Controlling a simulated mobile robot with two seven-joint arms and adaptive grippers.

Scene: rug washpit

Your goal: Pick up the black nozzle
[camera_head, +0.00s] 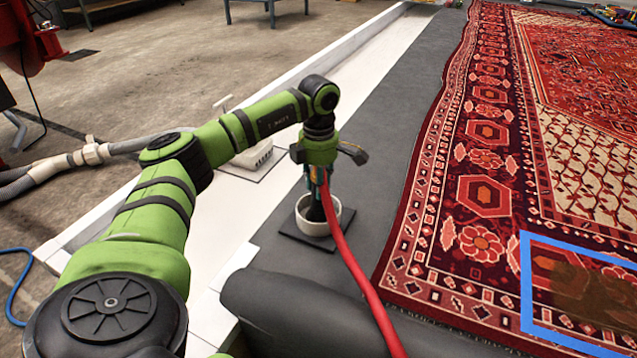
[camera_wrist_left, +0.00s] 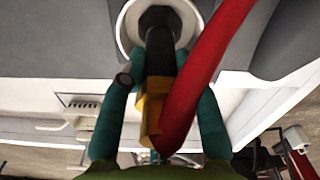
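The black nozzle (camera_wrist_left: 160,35) stands in a round white holder (camera_head: 336,222) on a dark square plate. In the left wrist view it has a yellow body (camera_wrist_left: 153,105) and a red hose (camera_head: 352,262) runs from it. My left gripper (camera_head: 318,185) is directly above the holder, pointing down. In the left wrist view its two teal fingers (camera_wrist_left: 162,92) stand on either side of the yellow body, with a gap on the left side. The gripper looks open around it. In the head view the gripper and hose hide much of the nozzle. My right gripper is not in view.
A patterned red rug (camera_head: 484,190) with a blue taped frame (camera_head: 524,280) around a brown stain lies on the right. A white object (camera_head: 250,155) sits on the pale ledge left of the holder. A dark grey roll (camera_head: 300,318) lies in front.

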